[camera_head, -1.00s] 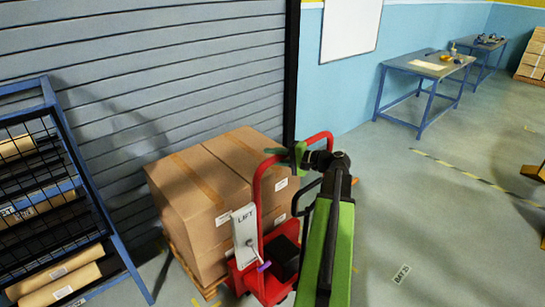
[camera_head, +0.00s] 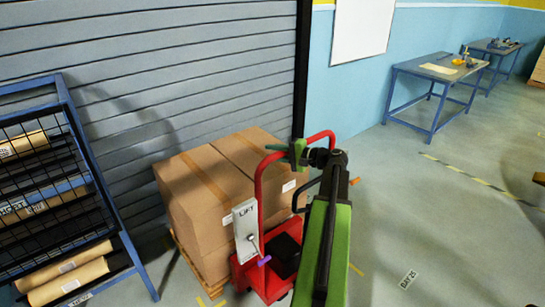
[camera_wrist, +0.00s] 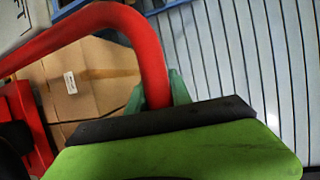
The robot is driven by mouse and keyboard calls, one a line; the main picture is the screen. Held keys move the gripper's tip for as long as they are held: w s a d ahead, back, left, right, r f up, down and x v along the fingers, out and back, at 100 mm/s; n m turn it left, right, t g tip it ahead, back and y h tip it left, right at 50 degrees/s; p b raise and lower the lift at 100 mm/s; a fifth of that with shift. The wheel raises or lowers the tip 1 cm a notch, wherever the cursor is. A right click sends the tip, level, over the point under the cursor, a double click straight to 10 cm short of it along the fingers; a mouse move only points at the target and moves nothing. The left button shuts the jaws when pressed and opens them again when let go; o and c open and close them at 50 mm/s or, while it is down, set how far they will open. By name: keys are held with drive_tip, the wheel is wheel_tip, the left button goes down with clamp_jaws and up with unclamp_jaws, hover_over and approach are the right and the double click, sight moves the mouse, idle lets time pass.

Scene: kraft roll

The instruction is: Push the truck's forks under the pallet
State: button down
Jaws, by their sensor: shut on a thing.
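The red truck (camera_head: 262,272) stands close against the near side of the loaded pallet. Its red handle loop (camera_head: 259,190) rises in front of the cartons and carries a white LIFT panel (camera_head: 245,218). My gripper (camera_head: 299,153) is shut on the top bar of the handle; the wrist view shows the red handle (camera_wrist: 150,55) passing between the green fingers (camera_wrist: 160,92). The wooden pallet (camera_head: 187,262) carries brown cartons (camera_head: 215,185). The forks are hidden by the truck body and the load, so how far under they reach cannot be told.
A grey roller shutter (camera_head: 150,70) is behind the cartons. A blue rack (camera_head: 75,190) with paper rolls stands at left. Blue workbenches (camera_head: 438,70) line the back wall. The floor at right, by the BAY 25 label (camera_head: 408,278), is clear.

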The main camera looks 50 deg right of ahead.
drive_tip(key=c, duration=1.6)
unclamp_jaws()
drive_tip(key=shift+s+a, duration=0.2)
drive_tip(key=shift+s, duration=0.05)
drive_tip(key=o, duration=0.4)
drive_tip(key=shift+s+r, duration=0.2)
drive_tip(key=shift+s, duration=0.2)
drive_tip(key=shift+o, duration=0.2)
drive_tip(key=shift+w+f, duration=0.15)
drive_tip(key=shift+s+d, duration=0.1)
drive_tip(key=shift+s, duration=0.25)
drive_tip(key=p+v, duration=0.3)
drive_tip(key=v, duration=1.4)
